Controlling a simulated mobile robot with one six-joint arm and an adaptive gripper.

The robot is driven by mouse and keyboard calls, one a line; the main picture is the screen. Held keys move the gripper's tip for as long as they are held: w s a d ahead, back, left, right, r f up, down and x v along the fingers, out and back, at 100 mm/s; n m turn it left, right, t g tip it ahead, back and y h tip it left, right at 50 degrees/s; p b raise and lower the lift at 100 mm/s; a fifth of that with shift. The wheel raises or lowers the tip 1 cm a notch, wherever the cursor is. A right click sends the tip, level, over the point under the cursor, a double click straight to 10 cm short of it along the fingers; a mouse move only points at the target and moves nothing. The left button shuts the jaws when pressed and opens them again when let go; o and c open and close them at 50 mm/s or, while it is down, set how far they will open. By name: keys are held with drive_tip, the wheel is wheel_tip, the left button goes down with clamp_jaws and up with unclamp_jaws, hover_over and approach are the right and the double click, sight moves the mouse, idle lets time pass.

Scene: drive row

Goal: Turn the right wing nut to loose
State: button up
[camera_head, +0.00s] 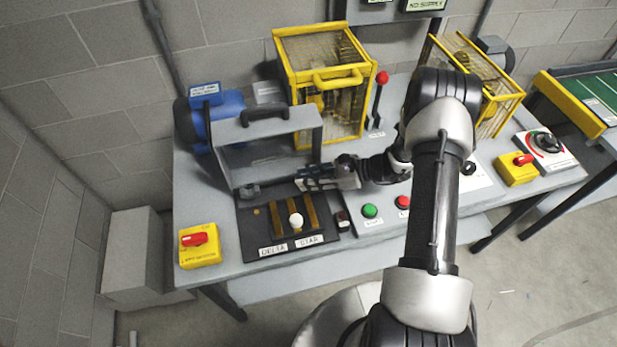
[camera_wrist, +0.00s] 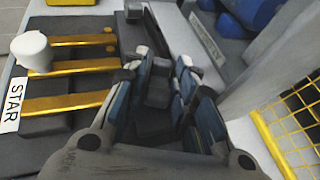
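The dark terminal board (camera_head: 252,236) has brass bars (camera_head: 278,219) and is labelled DELTA and STAR. In the wrist view a dark grey block (camera_wrist: 158,92), probably the right wing nut, stands between the finger pads. A similar dark piece (camera_wrist: 134,11) stands at the top of that view, likely the left wing nut; in the head view it is left of my gripper (camera_head: 305,182). My gripper, also in the wrist view (camera_wrist: 164,62), reaches in low behind the bars. Its blue-padded fingers are apart, around the block; I cannot tell whether they touch it. The nut's wings are partly hidden.
A white knob (camera_head: 296,220) stands on the bars beside my gripper. A grey frame (camera_head: 222,150) with a handle and a blue motor (camera_head: 190,122) are behind. A yellow cage (camera_head: 282,68) stands behind the gripper.

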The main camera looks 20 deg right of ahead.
drive_tip(key=shift+d, duration=0.1)
drive_tip(key=v, duration=1.2)
drive_tip(key=shift+o, duration=0.2)
